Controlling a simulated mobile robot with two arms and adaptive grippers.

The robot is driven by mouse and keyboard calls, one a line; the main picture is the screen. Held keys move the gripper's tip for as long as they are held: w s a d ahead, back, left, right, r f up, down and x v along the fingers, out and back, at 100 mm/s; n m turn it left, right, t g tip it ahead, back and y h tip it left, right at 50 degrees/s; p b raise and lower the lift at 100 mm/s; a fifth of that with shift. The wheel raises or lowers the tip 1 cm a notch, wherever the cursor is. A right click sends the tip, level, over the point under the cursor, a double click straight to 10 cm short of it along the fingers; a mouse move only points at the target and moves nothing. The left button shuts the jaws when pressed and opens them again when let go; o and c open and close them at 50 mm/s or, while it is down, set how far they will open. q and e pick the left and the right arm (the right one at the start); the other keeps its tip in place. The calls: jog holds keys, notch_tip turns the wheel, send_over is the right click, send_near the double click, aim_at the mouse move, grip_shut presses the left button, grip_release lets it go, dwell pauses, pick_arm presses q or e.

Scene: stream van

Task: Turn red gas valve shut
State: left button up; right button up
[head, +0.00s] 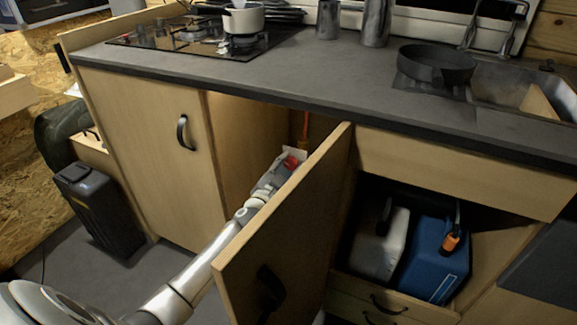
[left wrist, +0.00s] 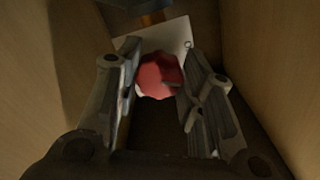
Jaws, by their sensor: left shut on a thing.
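The red gas valve (head: 290,162) shows as a small red knob inside the open cabinet in the head view. In the left wrist view the red knob (left wrist: 158,76) sits in front of a pale plate (left wrist: 168,36), between the two fingers. My left gripper (head: 280,168) reaches into the cabinet behind the open door, and its fingers (left wrist: 160,88) are closed around the knob. The door edge hides part of the gripper in the head view. My right gripper is not in view.
The open cabinet door (head: 290,225) stands close to the right of my left arm. A closed door (head: 150,150) is on the left. The counter (head: 300,75) runs above. A blue canister (head: 432,262) and a white canister (head: 380,245) stand in the right compartment.

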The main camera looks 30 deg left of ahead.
pick_arm(q)
jog(key=m, duration=0.5)
jog(key=shift+m+p, duration=0.3)
jog(key=shift+p, duration=0.05)
jog(key=m, duration=0.2)
jog(key=shift+m, duration=2.3)
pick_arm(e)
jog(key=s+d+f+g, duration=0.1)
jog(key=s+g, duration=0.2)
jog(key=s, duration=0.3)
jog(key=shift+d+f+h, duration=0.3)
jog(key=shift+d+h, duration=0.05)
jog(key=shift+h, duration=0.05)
pick_arm(q)
jog(key=o, duration=1)
jog(key=shift+o, duration=0.2)
jog(key=s, duration=1.2)
jog(key=shift+d, duration=0.3)
